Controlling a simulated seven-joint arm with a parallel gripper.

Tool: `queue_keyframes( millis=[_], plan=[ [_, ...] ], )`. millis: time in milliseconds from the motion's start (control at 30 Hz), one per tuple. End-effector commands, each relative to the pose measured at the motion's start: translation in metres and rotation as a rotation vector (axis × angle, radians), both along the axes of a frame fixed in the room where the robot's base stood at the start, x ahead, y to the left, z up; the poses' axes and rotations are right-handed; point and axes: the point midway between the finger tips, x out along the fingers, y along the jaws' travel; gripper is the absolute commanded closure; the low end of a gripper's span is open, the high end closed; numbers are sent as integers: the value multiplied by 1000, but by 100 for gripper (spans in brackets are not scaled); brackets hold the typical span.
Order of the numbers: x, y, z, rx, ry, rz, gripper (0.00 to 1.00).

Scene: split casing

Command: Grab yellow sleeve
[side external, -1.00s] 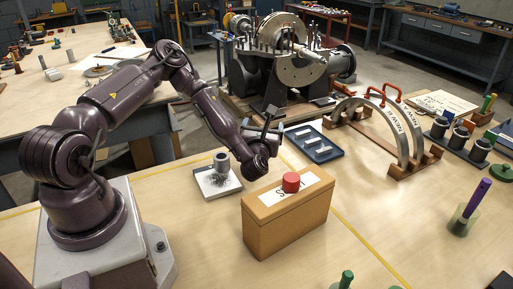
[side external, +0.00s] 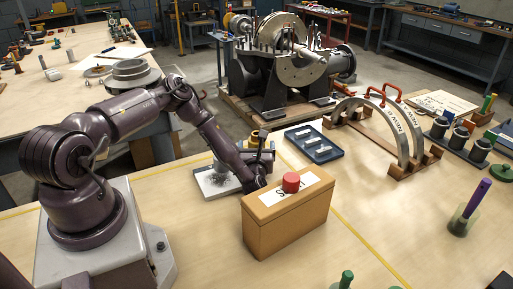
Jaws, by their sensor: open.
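A tan box (side external: 285,222) with a red knob (side external: 291,182) stands close in front of my wrist. A white tray (side external: 207,190) is at its left. A blue tray (side external: 318,152) with pale bars lies behind right. An arch stand (side external: 410,165) is further right.

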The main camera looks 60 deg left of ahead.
Motion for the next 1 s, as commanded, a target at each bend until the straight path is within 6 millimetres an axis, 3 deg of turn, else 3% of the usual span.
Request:
queue_keyframes(
  millis=[200, 500, 567, 867, 1000],
  plan=[
    [15, 28, 0, 2, 0, 1, 13],
    [18, 32, 0, 0, 1, -1, 13],
    [17, 32, 0, 0, 1, -1, 25],
    [17, 32, 0, 0, 1, 0, 94],
    [18, 32, 2, 5, -4, 1, 97]
  ],
)
